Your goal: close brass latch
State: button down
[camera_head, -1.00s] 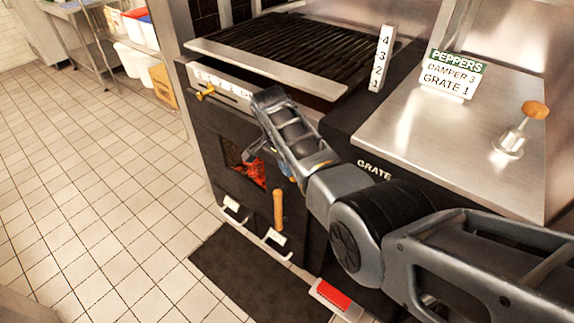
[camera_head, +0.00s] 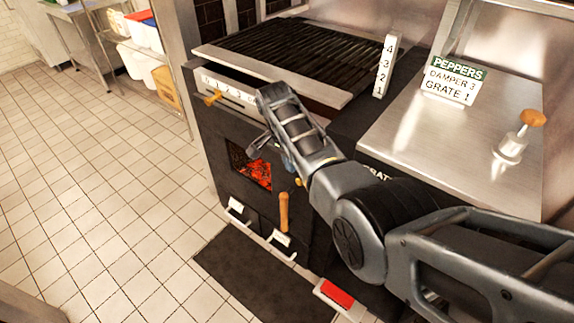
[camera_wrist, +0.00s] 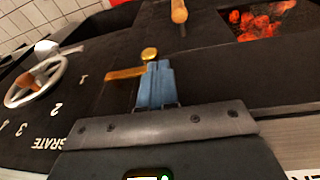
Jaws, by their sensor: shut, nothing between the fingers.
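The brass latch shows in the wrist view as a flat brass bar (camera_wrist: 125,73) with a round brass knob (camera_wrist: 149,54) just above the fingertips. The bar lies roughly level, its right end beside the fingers. In the head view only a small brass bit (camera_head: 298,182) shows below my gripper. My gripper (camera_head: 288,164) is shut and empty at the dark oven front. Its blue fingertips (camera_wrist: 155,70) are side by side at the latch; I cannot tell whether they touch it.
A spoked wheel (camera_wrist: 36,82) with a knob sits by the GRATE numbers. The brass damper knob (camera_head: 212,98) is on the scale at the upper left. The grill (camera_head: 290,45) is above. A dark mat (camera_head: 262,278) lies in front; the tiled floor at left is clear.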

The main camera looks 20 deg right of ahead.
jog(key=w+a+r+b, duration=0.2)
jog(key=a+r, duration=0.2)
jog(key=r, duration=0.5)
jog(key=shift+w+r, duration=0.15)
jog(key=shift+w, duration=0.15)
